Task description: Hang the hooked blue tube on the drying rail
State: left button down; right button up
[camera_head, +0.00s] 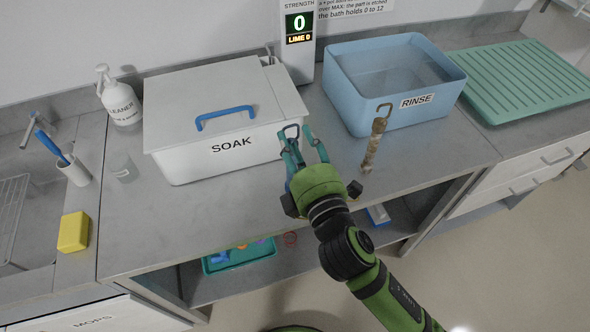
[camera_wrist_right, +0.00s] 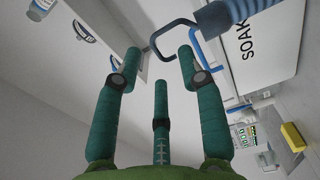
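The hooked blue tube stands near the front right corner of the soak box. In the head view its dark hook (camera_head: 290,131) shows beside my right gripper, and the fingers hide much of its body. In the right wrist view the ribbed blue tube (camera_wrist_right: 237,12) enters at the top right, with its hook (camera_wrist_right: 176,27) just beyond the fingertips. My right gripper (camera_head: 305,138) has its green fingers apart; they also show spread in the right wrist view (camera_wrist_right: 160,62). Whether a finger touches the hook is unclear. My left gripper is out of view. I cannot clearly identify the drying rail.
The soak box (camera_head: 213,157) has its lid on. A brown hooked tube (camera_head: 371,150) stands before the rinse bath (camera_head: 365,112). A green ribbed drainboard (camera_head: 520,75) lies right. A spray bottle (camera_head: 121,103), cup (camera_head: 73,172) and yellow sponge (camera_head: 73,232) are left.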

aim_at(291, 125)
jog(key=x, duration=0.2)
jog(key=r+p+x, duration=0.1)
jog(key=x, duration=0.1)
jog(key=shift+d+p, duration=0.15)
jog(key=shift+p, duration=0.15)
jog(key=shift+w+f, duration=0.15)
jog(key=shift+w, duration=0.3)
grip_shut()
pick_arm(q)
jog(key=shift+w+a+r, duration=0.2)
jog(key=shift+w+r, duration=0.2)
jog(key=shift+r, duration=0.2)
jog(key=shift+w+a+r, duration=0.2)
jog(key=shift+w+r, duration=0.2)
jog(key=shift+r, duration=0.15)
